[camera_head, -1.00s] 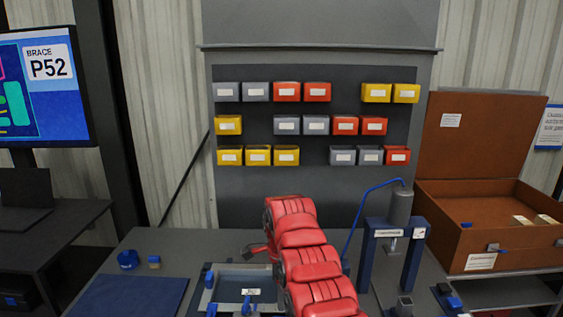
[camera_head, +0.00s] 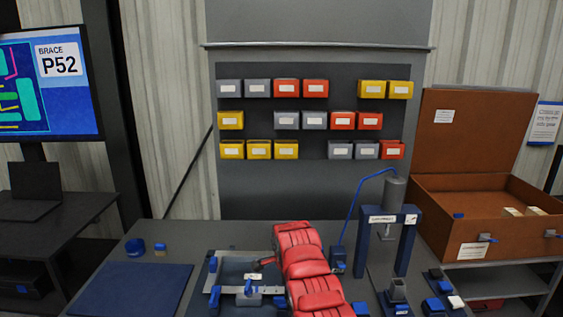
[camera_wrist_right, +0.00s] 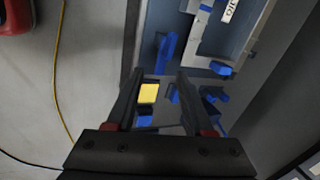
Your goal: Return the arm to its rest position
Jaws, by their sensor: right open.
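My right arm (camera_head: 303,265), with red padded links, reaches in from the bottom of the head view over the workbench. Its dark gripper end (camera_head: 264,262) shows small beside the fixture, left of the arm. In the right wrist view, the two dark fingers of my right gripper (camera_wrist_right: 158,75) stand apart with nothing held between them. A yellow block (camera_wrist_right: 149,93) shows between the fingers, on a surface beyond them. My left gripper is in neither view.
A fixture (camera_head: 235,265) with blue clamps lies beside the arm. A dark blue press (camera_head: 404,245) with a blue hose stands to the right. A blue mat (camera_head: 130,290) lies at left. Wall bins (camera_head: 286,120) hang behind. An open brown case (camera_head: 470,215) stands at right.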

